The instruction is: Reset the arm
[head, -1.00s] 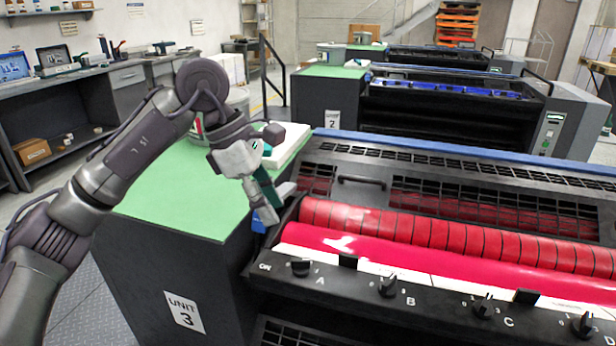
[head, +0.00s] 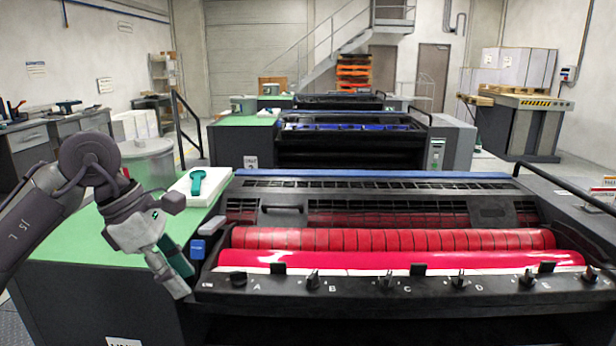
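My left arm comes in from the left. Its gripper (head: 180,281) points down in front of the green-topped cabinet's right edge, near the left end of the press's knob panel (head: 340,284). Light grey and teal finger parts show close together, seen from the side. I cannot tell whether they are apart or shut, and no held thing is clear. My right arm and gripper are out of view.
The green-topped cabinet (head: 80,244) bears a white pad (head: 212,188) with a teal tool (head: 197,181) and a grey tub (head: 147,163). Red rollers (head: 390,239) lie behind the knobs. A blue block (head: 197,249) sits right of the gripper. More presses stand behind.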

